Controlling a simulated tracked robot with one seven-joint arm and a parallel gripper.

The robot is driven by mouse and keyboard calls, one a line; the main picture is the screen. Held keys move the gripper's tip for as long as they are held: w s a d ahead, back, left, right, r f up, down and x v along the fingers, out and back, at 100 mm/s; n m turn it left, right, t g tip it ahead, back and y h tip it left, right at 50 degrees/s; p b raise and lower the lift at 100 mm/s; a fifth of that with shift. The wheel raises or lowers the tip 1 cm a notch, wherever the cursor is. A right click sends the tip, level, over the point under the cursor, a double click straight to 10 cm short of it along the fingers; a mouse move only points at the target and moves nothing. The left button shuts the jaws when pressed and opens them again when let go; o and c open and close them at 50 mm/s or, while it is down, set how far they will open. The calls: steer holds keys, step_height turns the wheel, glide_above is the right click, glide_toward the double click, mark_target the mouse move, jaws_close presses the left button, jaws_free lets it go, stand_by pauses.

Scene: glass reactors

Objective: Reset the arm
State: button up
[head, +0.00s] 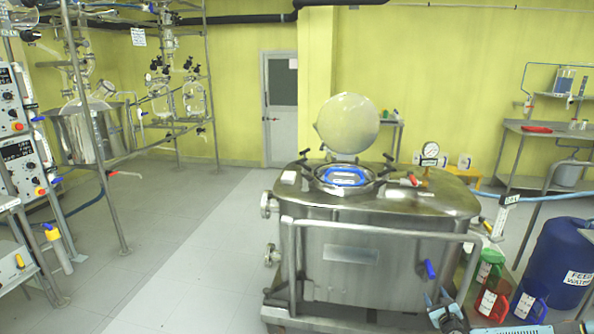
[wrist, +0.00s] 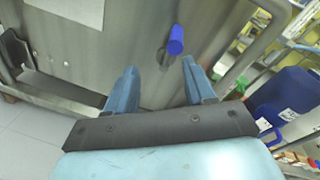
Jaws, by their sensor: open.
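My gripper (wrist: 160,80) is open and empty in the wrist view, its two blue fingers spread apart in front of the steel vessel. It also shows in the head view (head: 432,298) at the lower right, low before the vessel's front. A blue valve handle (wrist: 176,40) lies beyond the gap between the fingers, and it shows in the head view too (head: 430,269). The fingers do not appear to touch it. The steel vessel (head: 335,275) stands in the middle with its round lid (head: 348,123) raised. A blue object (head: 343,177) sits at its open hatch.
A blue feed water drum (head: 562,255) stands at the right. Green, red and blue jugs (head: 493,298) stand between it and the vessel. A steel rail (head: 375,230) runs across the vessel's front.

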steer(key=s+a+r+n+g, duration=0.1)
steer(key=a+r+n+g, duration=0.35)
steer(key=r+n, duration=0.5)
steer(key=s+a+r+n+g, duration=0.1)
steer(key=a+r+n+g, duration=0.35)
steer(key=r, duration=0.75)
steer(key=s+a+r+n+g, duration=0.2)
steer(key=a+r+n, duration=0.3)
steer(key=r+n, duration=0.55)
steer(key=s+a+r+n, duration=0.1)
steer(key=s+a+r, duration=0.3)
steer(key=s+r, duration=0.25)
steer(key=s+a+r+n, duration=0.2)
steer(key=s+a+r, duration=0.25)
steer(key=r, duration=0.35)
steer(key=s+a+r+n+y, duration=0.1)
steer(key=s+a+r+n, duration=0.1)
steer(key=s, duration=0.5)
steer(key=s+a+r+n+y, duration=0.1)
steer(key=s+a+r, duration=0.2)
steer(key=s, duration=0.5)
steer(key=shift+a+r+n, duration=0.35)
steer(key=shift+a, duration=0.1)
